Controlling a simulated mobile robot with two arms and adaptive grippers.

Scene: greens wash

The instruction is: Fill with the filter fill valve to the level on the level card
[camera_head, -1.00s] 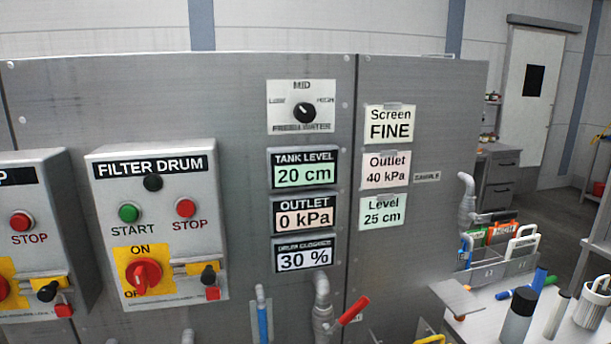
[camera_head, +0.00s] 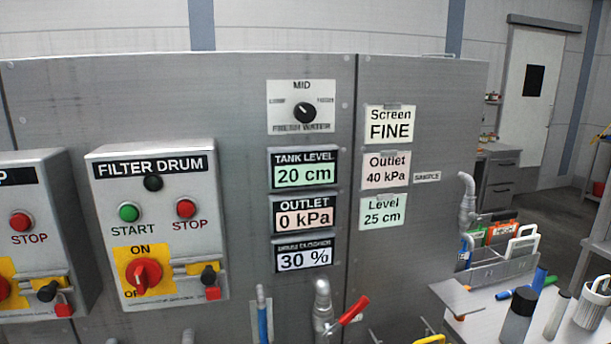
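The level card (camera_head: 383,212) on the panel reads "Level 25 cm". The tank level display (camera_head: 304,174) reads 20 cm. A pipe with a red lever handle (camera_head: 353,311) shows at the bottom centre; its label is cut off or unreadable, so I cannot tell whether it is the filter fill valve. A blue handle (camera_head: 263,322) stands upright to its left. Neither of my grippers is in view.
The outlet display (camera_head: 303,215) reads 0 kPa and the display below it (camera_head: 303,255) reads 30 %. The filter drum box (camera_head: 160,225) is at left. A bench (camera_head: 480,325) with bottles, a rack and tools stands at lower right.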

